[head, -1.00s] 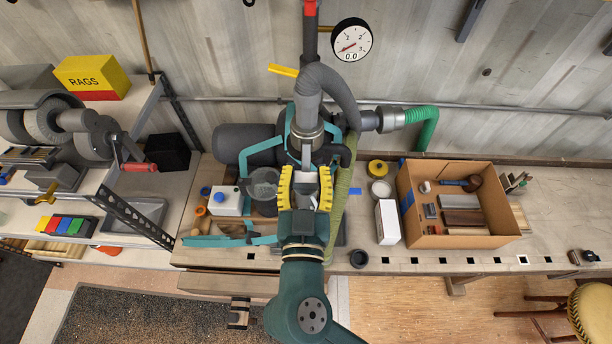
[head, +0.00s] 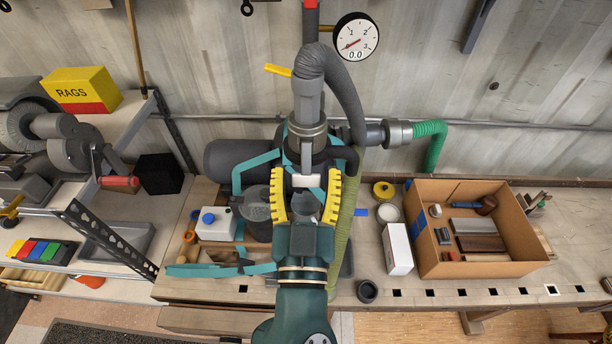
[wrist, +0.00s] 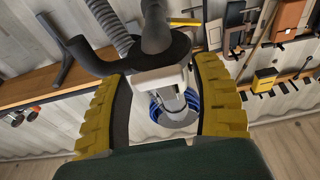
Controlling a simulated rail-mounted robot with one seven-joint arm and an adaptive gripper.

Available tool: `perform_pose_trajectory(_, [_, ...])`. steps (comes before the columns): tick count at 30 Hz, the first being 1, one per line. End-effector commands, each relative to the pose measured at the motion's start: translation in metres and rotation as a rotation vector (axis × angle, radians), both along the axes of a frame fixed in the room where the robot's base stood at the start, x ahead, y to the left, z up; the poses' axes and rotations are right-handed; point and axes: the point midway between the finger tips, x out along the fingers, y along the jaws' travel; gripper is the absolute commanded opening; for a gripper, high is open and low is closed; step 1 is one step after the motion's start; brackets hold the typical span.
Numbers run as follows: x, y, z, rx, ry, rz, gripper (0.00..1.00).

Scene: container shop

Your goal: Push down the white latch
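The white latch (head: 306,181) is a small pale block under the dark valve-like fitting at the foot of the grey pipe. In the head view it lies between the fingertips of my gripper (head: 306,172). My gripper's yellow ribbed fingers are spread wide, with gaps on both sides of the latch. In the wrist view a pale block (wrist: 160,78), apparently the latch, sits beyond and between the open fingers (wrist: 160,70), below a black fitting. Contact with it cannot be told.
A grey hose (head: 345,85) and a ribbed olive hose (head: 345,225) run close to the right of my gripper. Teal brackets (head: 255,165) and a white container (head: 214,224) are on the left. A cardboard box (head: 478,268) and a white carton (head: 397,250) stand to the right on the bench.

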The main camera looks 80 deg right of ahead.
Motion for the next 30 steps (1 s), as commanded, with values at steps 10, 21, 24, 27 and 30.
perform_pose_trajectory(10, [0.000,0.002,-0.001,0.001,0.000,0.000,0.74])
perform_pose_trajectory(21, [-0.011,0.074,-0.018,0.001,0.004,0.010,0.74])
perform_pose_trajectory(24, [-0.015,0.095,-0.022,0.000,0.002,0.008,0.74])
perform_pose_trajectory(27, [-0.018,0.108,-0.025,0.001,0.000,0.005,0.74])
perform_pose_trajectory(30, [-0.020,0.114,-0.026,0.000,-0.001,0.002,0.74])
